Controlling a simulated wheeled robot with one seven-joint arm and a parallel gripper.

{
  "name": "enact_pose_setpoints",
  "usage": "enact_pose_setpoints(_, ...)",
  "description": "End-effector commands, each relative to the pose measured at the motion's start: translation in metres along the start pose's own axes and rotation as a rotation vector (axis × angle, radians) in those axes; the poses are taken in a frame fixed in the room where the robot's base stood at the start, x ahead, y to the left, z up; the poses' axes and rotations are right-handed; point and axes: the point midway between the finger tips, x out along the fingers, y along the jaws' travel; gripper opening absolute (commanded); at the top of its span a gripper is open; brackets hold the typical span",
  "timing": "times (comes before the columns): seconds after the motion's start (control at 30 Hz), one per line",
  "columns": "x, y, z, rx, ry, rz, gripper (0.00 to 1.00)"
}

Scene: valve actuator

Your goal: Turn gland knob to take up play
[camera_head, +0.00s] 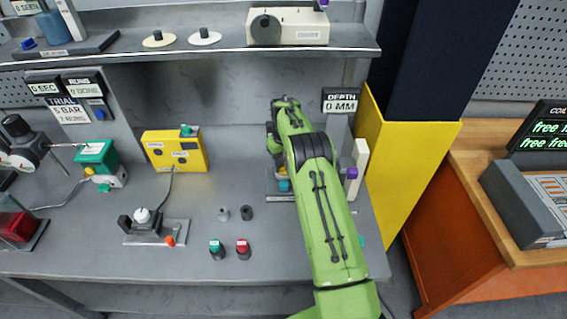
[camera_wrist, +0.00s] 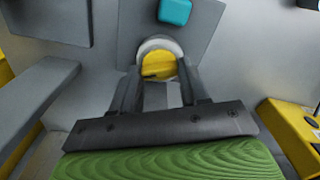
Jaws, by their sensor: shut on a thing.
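A round yellow knob (camera_wrist: 158,66) with a pale rim shows in the wrist view; I take it for the gland knob. My gripper (camera_wrist: 160,76) has one dark finger on each side of it and is shut on it. The fingers hide its sides. A teal block (camera_wrist: 174,11) sits just beyond the knob on a grey plate (camera_wrist: 205,25). In the head view my green arm covers the knob and gripper almost wholly. A bit of teal (camera_head: 284,185) shows at the arm's left edge.
A depth display (camera_head: 341,100) reads 0 MM behind the arm. A white post with a purple part (camera_head: 352,173) stands close on the arm's right. A yellow box (camera_head: 174,151) and small green (camera_head: 216,250) and red (camera_head: 243,249) knobs stand left. A shelf (camera_head: 200,54) runs above.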

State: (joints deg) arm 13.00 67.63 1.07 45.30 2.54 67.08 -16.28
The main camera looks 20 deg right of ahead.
Motion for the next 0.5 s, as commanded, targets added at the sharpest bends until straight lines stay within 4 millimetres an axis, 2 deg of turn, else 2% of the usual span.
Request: enact_pose_setpoints(0.5, -0.0012, 0.0004, -0.0006, 0.433, 0.003, 0.0, 0.14)
